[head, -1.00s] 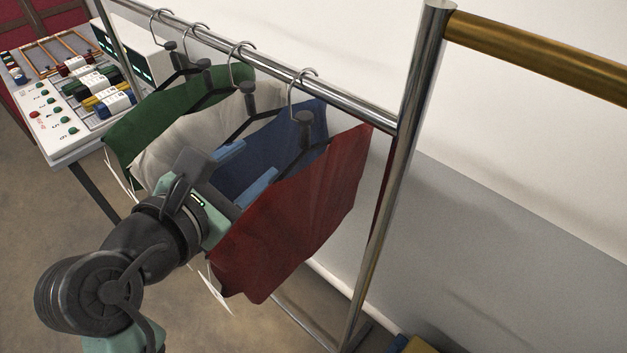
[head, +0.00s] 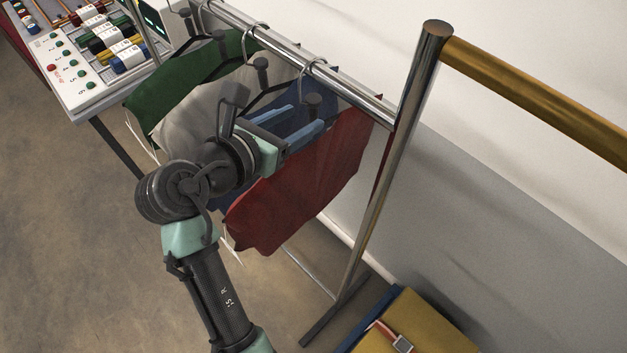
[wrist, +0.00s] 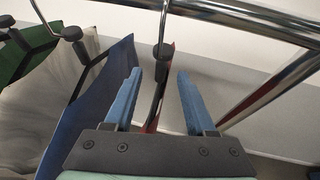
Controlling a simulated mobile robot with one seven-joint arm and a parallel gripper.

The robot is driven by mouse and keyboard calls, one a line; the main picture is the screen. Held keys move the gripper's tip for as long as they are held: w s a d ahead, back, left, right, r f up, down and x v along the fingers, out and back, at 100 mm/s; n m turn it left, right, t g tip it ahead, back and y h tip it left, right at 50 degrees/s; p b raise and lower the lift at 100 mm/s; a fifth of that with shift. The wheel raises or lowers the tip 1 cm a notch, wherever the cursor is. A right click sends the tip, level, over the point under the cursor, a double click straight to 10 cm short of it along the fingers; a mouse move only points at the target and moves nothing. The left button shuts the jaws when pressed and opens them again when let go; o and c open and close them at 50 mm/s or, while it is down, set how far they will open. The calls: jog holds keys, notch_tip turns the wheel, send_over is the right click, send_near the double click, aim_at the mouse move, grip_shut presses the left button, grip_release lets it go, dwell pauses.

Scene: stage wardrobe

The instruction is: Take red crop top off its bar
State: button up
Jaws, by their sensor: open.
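The red crop top (head: 310,185) hangs on a dark hanger at the right end of the chrome bar (head: 345,92). In the wrist view, the red top (wrist: 151,126) shows edge-on as a thin strip. My gripper (head: 306,114) is open at the hanger's dark knob (head: 313,101), below the hook. In the wrist view, the blue fingers of my gripper (wrist: 159,74) stand either side of the hanger, with the knob (wrist: 162,52) between or just beyond their tips. A gap shows on each side. The hook (wrist: 163,20) is still over the bar.
A blue garment (head: 290,97) hangs close on the left, then a white one (head: 190,125) and a green one (head: 155,95). The rack's upright post (head: 385,200) stands at right. A yellow case (head: 425,325) lies on the floor. A control desk (head: 75,75) is at upper left.

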aim_at(310, 117)
jog(key=x, duration=0.2)
jog(key=p+x, duration=0.1)
jog(key=x, duration=0.2)
jog(key=shift+d+f, duration=0.1)
jog(key=shift+f, duration=0.3)
jog(key=shift+s, duration=0.1)
grip_shut()
jog(key=shift+r, duration=0.1)
dwell(0.8)
